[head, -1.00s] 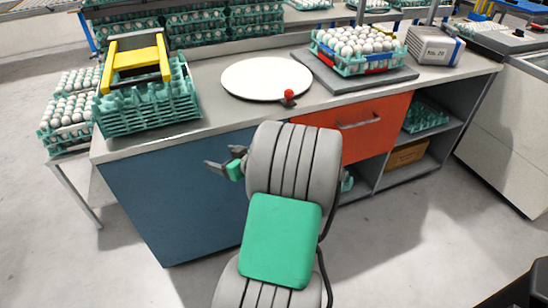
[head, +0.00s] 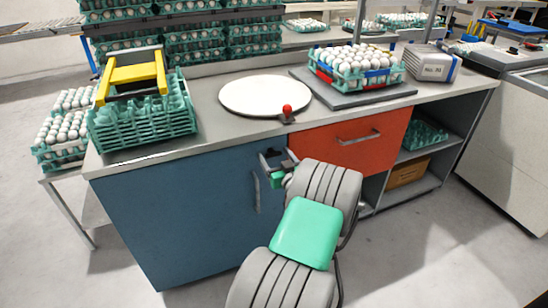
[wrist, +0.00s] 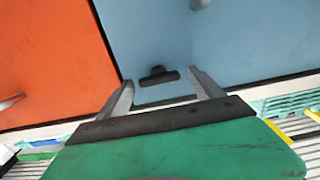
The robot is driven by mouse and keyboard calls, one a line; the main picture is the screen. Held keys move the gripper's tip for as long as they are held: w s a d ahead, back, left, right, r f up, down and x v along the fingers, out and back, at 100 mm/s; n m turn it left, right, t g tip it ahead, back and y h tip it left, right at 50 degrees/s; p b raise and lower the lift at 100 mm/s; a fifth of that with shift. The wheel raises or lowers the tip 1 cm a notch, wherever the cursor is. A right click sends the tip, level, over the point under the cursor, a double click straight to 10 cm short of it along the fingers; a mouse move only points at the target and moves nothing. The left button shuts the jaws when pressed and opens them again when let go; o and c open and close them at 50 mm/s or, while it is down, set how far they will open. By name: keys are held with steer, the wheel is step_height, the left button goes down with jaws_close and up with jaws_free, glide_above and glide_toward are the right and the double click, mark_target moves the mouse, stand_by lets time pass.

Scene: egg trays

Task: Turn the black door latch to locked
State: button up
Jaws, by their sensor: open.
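The black door latch (wrist: 158,76) shows in the wrist view as a short dark bar with a rounded hub, near the blue door's edge beside the orange drawer. Its bar lies about parallel to the door's top edge. My gripper (wrist: 160,78) is open, with one finger on each side of the latch in that view; I cannot tell whether either touches it. In the head view, my gripper (head: 274,158) is at the upper right corner of the blue door (head: 180,210), and the latch cannot be made out clearly.
The orange drawer (head: 385,128) with a bar handle is right of the door. The door's grey handle (head: 256,190) is just below my gripper. A red-knobbed lever (head: 287,112) and a white round plate (head: 265,94) are on the worktop above.

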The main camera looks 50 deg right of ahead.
steer(key=shift+c, duration=0.2)
steer(key=shift+a, duration=0.1)
steer(key=c, duration=1.3)
steer(key=shift+c, duration=0.2)
